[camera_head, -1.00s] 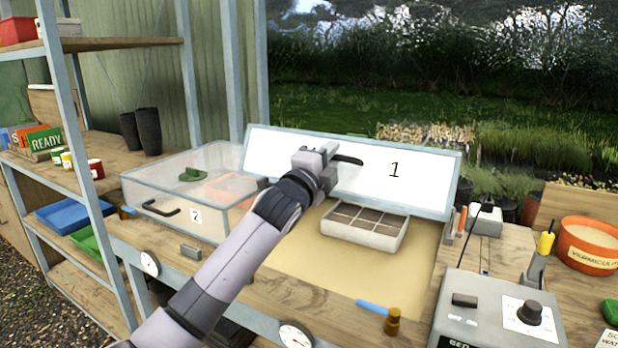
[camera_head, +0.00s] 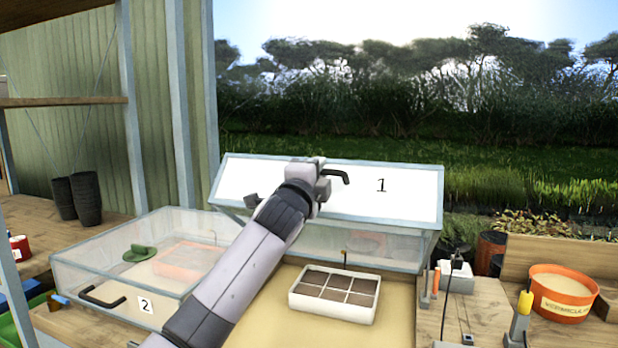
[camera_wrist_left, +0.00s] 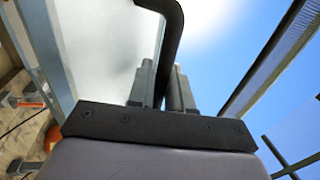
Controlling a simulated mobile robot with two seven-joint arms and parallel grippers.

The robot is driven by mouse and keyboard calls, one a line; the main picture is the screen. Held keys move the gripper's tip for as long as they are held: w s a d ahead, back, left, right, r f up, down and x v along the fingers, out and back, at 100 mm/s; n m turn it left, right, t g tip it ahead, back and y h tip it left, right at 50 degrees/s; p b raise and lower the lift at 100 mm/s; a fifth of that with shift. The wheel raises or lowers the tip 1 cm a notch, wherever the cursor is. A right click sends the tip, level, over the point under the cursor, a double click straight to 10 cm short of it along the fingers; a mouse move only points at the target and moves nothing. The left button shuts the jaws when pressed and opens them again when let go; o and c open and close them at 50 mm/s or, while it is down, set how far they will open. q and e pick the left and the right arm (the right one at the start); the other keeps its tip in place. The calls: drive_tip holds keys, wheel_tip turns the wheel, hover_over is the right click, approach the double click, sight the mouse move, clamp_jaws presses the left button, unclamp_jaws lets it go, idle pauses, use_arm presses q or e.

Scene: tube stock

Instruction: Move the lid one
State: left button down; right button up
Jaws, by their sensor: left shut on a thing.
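Lid one (camera_head: 400,198) is a pale panel in a grey frame, marked "1", raised and tilted at the back of its propagator bench. Its black handle (camera_head: 340,175) is near the upper middle. My left gripper (camera_head: 325,182) is shut on this handle; its dark fingers (camera_wrist_left: 168,85) close around the black bar in the left wrist view. A white tray with brown cells (camera_head: 335,293) sits on the sandy floor in front of the lid. My right gripper is not in view.
A clear box with a lid marked "2" (camera_head: 145,303) stands shut at the left, with a green item (camera_head: 138,252) on or in it. At the right are a white socket box (camera_head: 457,275), an orange pot (camera_head: 563,293) and a yellow-tipped tool (camera_head: 524,302).

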use_arm(q)
drive_tip(key=shift+w+r, duration=0.1)
drive_tip(key=shift+w, duration=0.05)
idle(0.3)
drive_tip(key=c, duration=1.2)
unclamp_jaws()
drive_tip(key=shift+b+v, duration=0.8)
drive_tip(key=shift+v, duration=2.8)
